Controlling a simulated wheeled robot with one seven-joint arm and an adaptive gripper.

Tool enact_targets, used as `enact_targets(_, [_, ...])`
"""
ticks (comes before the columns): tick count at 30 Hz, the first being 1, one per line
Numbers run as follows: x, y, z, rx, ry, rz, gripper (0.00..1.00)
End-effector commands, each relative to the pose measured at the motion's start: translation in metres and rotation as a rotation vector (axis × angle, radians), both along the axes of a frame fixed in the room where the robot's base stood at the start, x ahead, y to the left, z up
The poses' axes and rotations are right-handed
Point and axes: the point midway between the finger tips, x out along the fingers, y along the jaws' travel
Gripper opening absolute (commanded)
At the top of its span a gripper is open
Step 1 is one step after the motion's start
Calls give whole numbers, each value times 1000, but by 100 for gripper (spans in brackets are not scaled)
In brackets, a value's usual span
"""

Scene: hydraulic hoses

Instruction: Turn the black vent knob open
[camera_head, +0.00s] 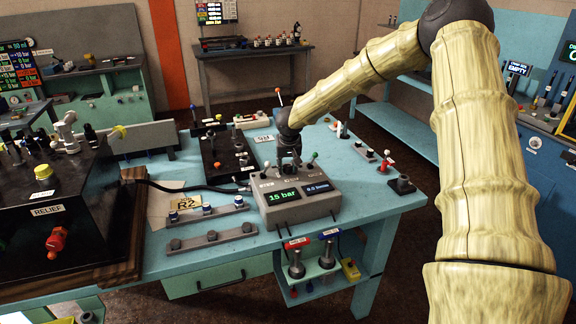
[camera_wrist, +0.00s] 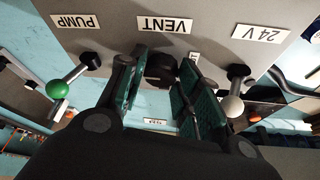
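The black vent knob (camera_wrist: 160,67) shows in the wrist view just below the upside-down VENT label (camera_wrist: 164,25), on the face of a grey control box. My gripper (camera_wrist: 163,92) has its two green-padded fingers apart, one on each side of the knob. The knob lies between the fingertips; I cannot tell whether either pad touches it. In the head view my gripper (camera_head: 289,160) points down over the back of the grey control box (camera_head: 262,198), and hides the knob. The box's green display (camera_head: 284,196) reads 15 bar.
In the wrist view a green-ball lever (camera_wrist: 58,88) under the PUMP label stands left of my gripper. A white-ball lever (camera_wrist: 233,105) under the 24V label stands close on the right. In the head view a black hose (camera_head: 190,188) runs to the box's left side.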

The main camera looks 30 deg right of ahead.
Motion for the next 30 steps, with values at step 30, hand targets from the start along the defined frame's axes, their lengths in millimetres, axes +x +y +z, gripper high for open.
enact_targets(30, [1, 1, 3, -3, 3, -453, 9])
